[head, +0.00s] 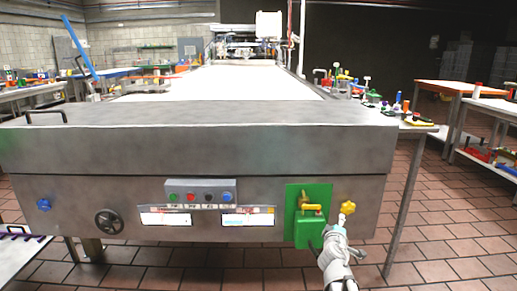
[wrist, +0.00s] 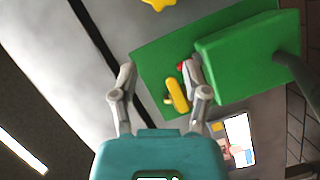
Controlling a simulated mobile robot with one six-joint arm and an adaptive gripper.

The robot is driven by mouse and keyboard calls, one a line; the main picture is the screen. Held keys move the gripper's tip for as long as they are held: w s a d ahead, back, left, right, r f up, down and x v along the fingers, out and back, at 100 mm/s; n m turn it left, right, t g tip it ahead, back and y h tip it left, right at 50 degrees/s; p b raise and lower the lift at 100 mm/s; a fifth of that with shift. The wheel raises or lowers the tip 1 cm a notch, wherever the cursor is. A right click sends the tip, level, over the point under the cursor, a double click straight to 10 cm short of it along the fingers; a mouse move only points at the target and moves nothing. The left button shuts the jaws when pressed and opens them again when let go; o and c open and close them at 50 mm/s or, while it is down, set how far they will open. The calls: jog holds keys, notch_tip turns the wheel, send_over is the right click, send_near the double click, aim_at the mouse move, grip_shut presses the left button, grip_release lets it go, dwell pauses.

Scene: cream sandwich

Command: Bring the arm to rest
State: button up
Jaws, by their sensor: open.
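My gripper (head: 336,231) is in front of the steel machine's front face, at the right edge of a green panel (head: 322,190). In the wrist view my gripper (wrist: 159,72) is open, with its two grey fingers apart and nothing held between them. A yellow handle (wrist: 177,95) on the green panel shows near the right finger. I cannot tell whether the finger touches anything there. The yellow handle also shows in the head view (head: 312,207). A yellow star-shaped knob (head: 348,207) sits just above my gripper.
A green box (head: 308,235) sticks out below the handle, close to my gripper. The steel machine (head: 130,146) fills the middle, with a button box (head: 201,191) and a black handwheel (head: 109,221). Side tables stand left and right. Tiled floor (head: 440,245) is open at right.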

jog(key=s+f+m+g+p, duration=0.2)
jog(key=s+f+m+g, duration=0.6)
jog(key=s+a+f+m+g+y+p, duration=0.25)
jog(key=s+a+g+y, duration=0.45)
jog(key=s+a, duration=0.4)
notch_tip(320, 180, up, 37)
jog(key=h+p, duration=0.1)
jog(key=p, duration=3.7)
jog(key=shift+s+d+n+g, duration=0.3)
jog(key=shift+d+n, duration=0.05)
jog(key=shift+n, duration=0.1)
